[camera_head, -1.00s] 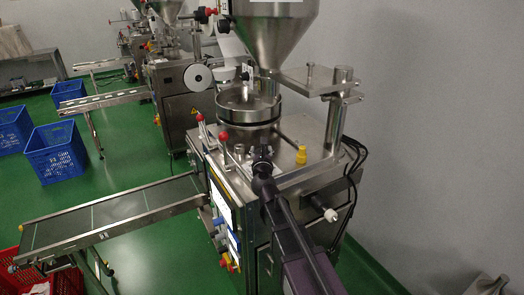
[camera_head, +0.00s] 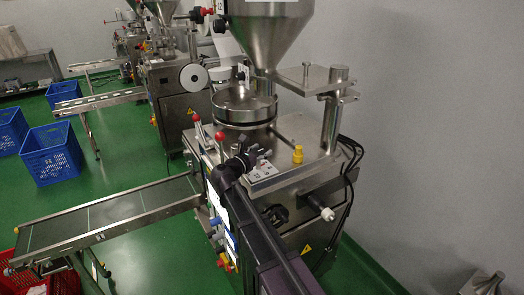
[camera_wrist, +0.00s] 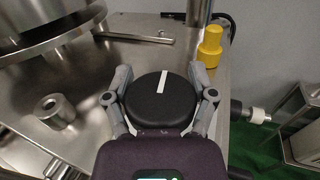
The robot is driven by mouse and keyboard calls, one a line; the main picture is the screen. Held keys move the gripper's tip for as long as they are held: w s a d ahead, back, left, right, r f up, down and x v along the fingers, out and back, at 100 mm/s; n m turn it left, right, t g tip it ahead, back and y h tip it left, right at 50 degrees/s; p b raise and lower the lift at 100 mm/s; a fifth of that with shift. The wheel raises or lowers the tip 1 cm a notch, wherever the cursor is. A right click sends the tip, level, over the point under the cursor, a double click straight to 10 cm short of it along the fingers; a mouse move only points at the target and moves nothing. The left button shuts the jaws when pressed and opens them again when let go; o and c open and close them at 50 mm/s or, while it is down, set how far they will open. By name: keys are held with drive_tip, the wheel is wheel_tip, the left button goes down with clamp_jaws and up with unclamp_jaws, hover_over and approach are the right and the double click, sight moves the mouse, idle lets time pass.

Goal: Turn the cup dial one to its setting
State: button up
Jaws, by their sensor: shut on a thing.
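A round black dial (camera_wrist: 158,103) with a white line across its top sits between the two grey fingers of my gripper (camera_wrist: 162,88) in the wrist view. The fingers are closed on its sides. The white line points nearly away from the wrist, tilted slightly right. In the head view my gripper (camera_head: 248,157) is low over the top of the steel packing machine, and the dial cannot be made out clearly there.
A yellow knob (camera_head: 298,154) stands to the right, also in the wrist view (camera_wrist: 210,46). A steel bowl (camera_head: 244,106) and a hopper (camera_head: 265,35) stand behind. Red-tipped levers (camera_head: 220,137) are left of the gripper. A steel post (camera_head: 334,110) rises at right.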

drive_tip(key=m+g+h, duration=0.4)
drive_tip(key=shift+w+g, duration=0.1)
drive_tip(key=shift+g, duration=0.2)
drive_tip(key=shift+s+d+m+g+h, duration=0.15)
drive_tip(key=shift+m+g+h, duration=0.5)
drive_tip(key=shift+g, duration=0.3)
drive_tip(key=shift+s+d+m+g+h, duration=0.15)
drive_tip(key=shift+m+g+h, duration=0.4)
drive_tip(key=shift+m+g, duration=0.3)
drive_tip(key=shift+g, duration=0.3)
drive_tip(key=o, duration=1)
drive_tip(key=shift+c, duration=0.2)
drive_tip(key=shift+s, duration=0.15)
drive_tip(key=v, duration=1.2)
